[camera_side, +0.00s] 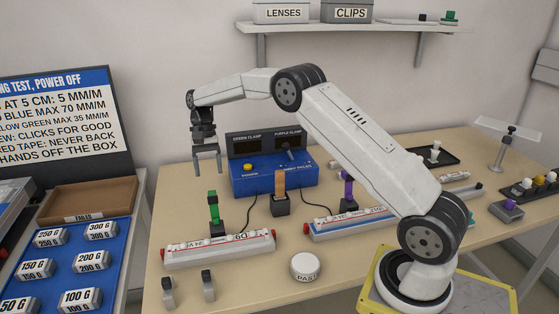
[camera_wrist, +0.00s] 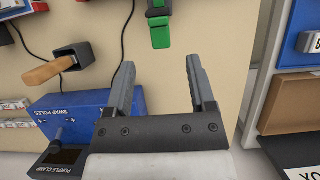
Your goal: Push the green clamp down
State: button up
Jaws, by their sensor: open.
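The green clamp (camera_side: 213,207) stands upright at the middle of a white marked bar (camera_side: 245,249) on the table, left of centre in the side view. In the wrist view part of the green clamp (camera_wrist: 160,36) shows at the top edge, beyond the fingertips; the rest is cut off. My gripper (camera_side: 206,174) is above and slightly behind the clamp, pointing down, open and empty. In the wrist view my gripper's two fingers (camera_wrist: 160,75) are apart with nothing between them. No contact with the clamp is visible.
A blue box (camera_side: 262,184) with displays stands behind the bar. A wooden-handled tool (camera_side: 279,184) sits in a dark holder beside it. A purple clamp (camera_side: 347,190) stands on a second bar at right. A round white button-like piece (camera_side: 305,267) lies in front. Blue weight tray is at left.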

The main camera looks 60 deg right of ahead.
aim_at(212, 193)
jog(key=shift+x, duration=3.4)
grip_shut()
jog(key=shift+r, duration=0.1)
